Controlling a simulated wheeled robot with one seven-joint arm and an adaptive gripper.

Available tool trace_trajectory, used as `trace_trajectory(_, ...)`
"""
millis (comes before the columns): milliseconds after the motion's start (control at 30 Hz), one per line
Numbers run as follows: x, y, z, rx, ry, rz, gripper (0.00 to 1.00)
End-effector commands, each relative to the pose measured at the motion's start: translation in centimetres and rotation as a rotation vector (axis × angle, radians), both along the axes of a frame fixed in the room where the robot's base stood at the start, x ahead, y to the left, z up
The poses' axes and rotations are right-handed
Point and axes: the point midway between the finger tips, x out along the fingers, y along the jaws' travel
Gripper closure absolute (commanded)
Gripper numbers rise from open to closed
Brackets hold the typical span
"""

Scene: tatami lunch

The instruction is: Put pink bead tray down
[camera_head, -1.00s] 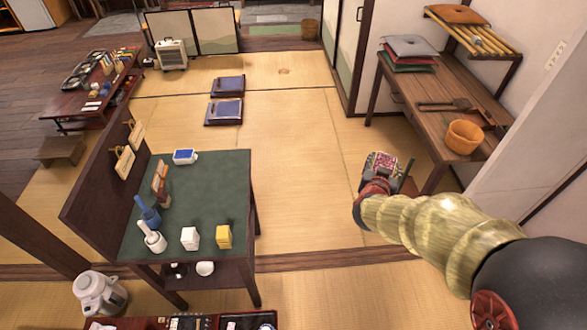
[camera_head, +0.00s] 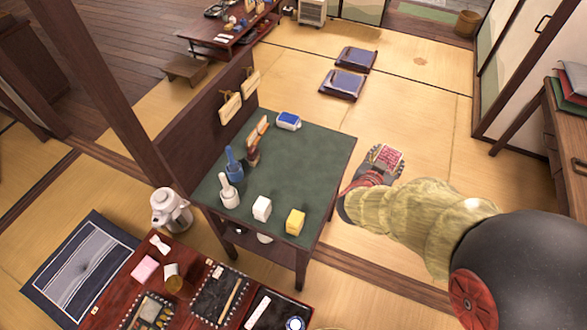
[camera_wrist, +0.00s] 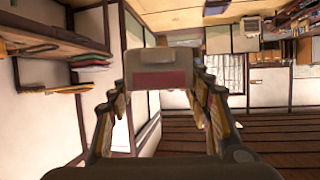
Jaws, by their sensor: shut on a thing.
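The pink bead tray (camera_head: 388,156) is a small pale box with a pinkish-red top, held in the air just right of the green-topped table (camera_head: 300,165). My gripper (camera_head: 378,166) is shut on it. In the wrist view the tray (camera_wrist: 158,68) sits between the fingertips, with its red band facing the camera. A similar white-rimmed tray with blue contents (camera_head: 288,121) lies on the back of the green table.
The green table also holds a yellow block (camera_head: 295,222), a white block (camera_head: 262,208), a blue bottle (camera_head: 234,160) and a white bottle (camera_head: 228,190). Its right and middle surface is bare. A low red table (camera_head: 190,262) with several items stands in front.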

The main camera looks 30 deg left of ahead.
Motion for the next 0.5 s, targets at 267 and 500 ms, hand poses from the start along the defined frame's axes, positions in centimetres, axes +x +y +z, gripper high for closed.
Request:
trace_trajectory(267, -5.4, 10.2, -4.1, -0.009, 0.001, 0.107, 0.78)
trace_trajectory(500, -9.7, 15.7, -6.3, -0.019, -0.004, 0.166, 0.78)
